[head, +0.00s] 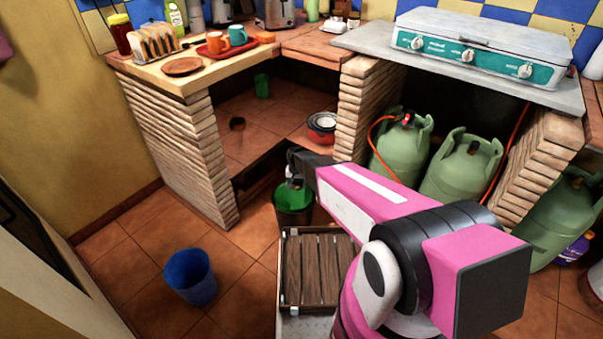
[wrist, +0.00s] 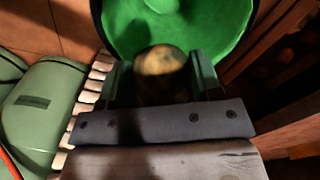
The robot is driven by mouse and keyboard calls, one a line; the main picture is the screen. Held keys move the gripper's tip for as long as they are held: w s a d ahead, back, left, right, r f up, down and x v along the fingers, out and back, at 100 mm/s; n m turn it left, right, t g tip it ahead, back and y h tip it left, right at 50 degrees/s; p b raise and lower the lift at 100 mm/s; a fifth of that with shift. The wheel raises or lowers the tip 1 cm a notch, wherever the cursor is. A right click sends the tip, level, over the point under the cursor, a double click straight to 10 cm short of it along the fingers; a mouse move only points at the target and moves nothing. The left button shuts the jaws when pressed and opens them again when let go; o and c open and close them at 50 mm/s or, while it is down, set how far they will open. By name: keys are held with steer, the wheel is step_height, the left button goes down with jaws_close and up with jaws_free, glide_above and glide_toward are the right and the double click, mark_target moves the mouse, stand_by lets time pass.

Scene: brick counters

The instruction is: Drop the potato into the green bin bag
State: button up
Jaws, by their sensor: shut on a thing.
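The green bin bag (head: 291,201) lines a dark round bin on the tiled floor under the counter corner. In the wrist view the open bag (wrist: 180,28) fills the top of the picture. My gripper (wrist: 162,72) is shut on the potato (wrist: 160,62), a brownish-yellow lump between its two fingers. The potato shows against the bag's opening; its exact height above the bag is hard to tell. In the head view my gripper (head: 294,181) is over the bin, and the potato is too small or hidden to make out clearly.
A blue bin (head: 190,276) stands on open floor to the left. Brick counter supports (head: 185,150) rise behind and left of the green-lined bin. Green gas cylinders (head: 402,148) stand under the stove (head: 480,45) to the right.

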steer(key=shift+s+a+f, duration=0.15)
steer(key=shift+f, duration=3.3)
steer(key=o, duration=1)
steer(key=shift+o, duration=0.2)
step_height(320, 180, up, 11)
steer(key=shift+f, duration=0.1)
